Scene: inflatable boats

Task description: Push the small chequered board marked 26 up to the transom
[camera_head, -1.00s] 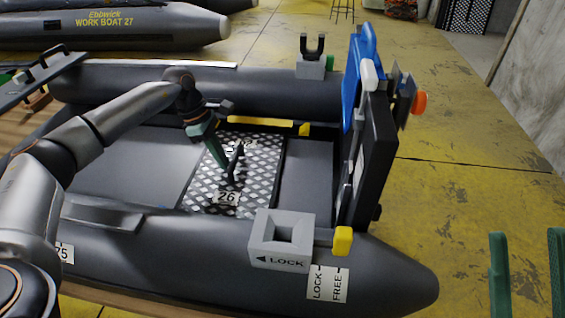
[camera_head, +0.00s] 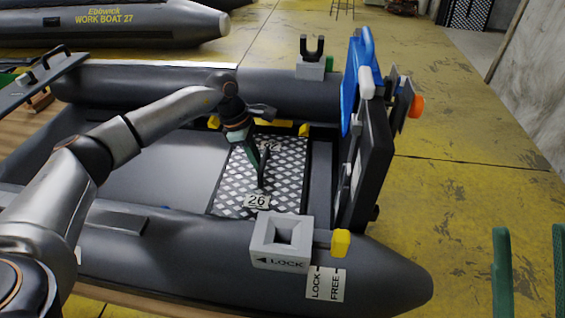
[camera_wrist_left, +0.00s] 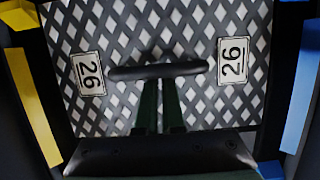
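The chequered board (camera_head: 280,165) marked 26 lies flat on the boat floor. A dark grey strip of floor shows between its right edge and the black transom (camera_head: 376,160), so the two are apart. In the left wrist view the board (camera_wrist_left: 110,25) has a dark bar handle (camera_wrist_left: 190,69) between two 26 labels. My left gripper (camera_head: 261,184) reaches down to the board's middle; in the wrist view its green fingers (camera_wrist_left: 158,85) are close together on the handle. My right gripper (camera_head: 530,230) shows only as two widely spaced green fingers at bottom right, empty.
The near tube carries a grey LOCK block (camera_head: 283,235) and a yellow tab (camera_head: 341,243). A grey fork holder (camera_head: 312,58) stands on the far tube. A blue piece (camera_head: 355,80) sits on the transom. Yellow floor is clear to the right.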

